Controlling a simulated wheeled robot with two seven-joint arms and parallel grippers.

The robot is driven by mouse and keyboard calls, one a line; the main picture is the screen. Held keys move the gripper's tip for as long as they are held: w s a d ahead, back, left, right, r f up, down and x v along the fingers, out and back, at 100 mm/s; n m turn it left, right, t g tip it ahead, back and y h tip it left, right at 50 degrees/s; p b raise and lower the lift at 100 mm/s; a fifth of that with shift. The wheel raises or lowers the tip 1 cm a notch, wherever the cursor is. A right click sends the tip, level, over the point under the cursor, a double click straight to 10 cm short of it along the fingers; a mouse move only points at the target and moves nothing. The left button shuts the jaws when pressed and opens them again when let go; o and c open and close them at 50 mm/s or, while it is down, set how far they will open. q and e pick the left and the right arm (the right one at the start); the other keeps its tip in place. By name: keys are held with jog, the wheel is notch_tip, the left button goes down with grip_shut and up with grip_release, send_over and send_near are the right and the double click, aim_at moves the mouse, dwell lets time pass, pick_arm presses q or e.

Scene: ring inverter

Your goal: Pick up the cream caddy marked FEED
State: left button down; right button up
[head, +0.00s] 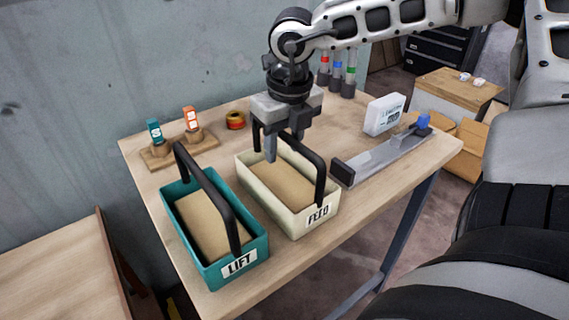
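The cream caddy marked FEED (328,221) stands upright on the wooden table, with a brown floor inside and a black handle (306,160) arching over it. My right gripper (283,152) points down over the caddy's back part, beside the handle. One dark finger hangs on the near side of the handle; the other is partly hidden, so I cannot tell whether the fingers touch the handle or how far apart they are. My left gripper is out of view.
A teal caddy marked LIFT (258,260) stands just left of the cream one. A grey slide with a blue end (390,158) and a white labelled box (384,114) lie to the right. Wooden stands (178,151) and an orange roll (235,120) sit behind.

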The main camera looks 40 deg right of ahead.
grip_shut()
jog(key=shift+w+r, duration=0.1)
jog(key=shift+r, duration=0.05)
dwell(1.1)
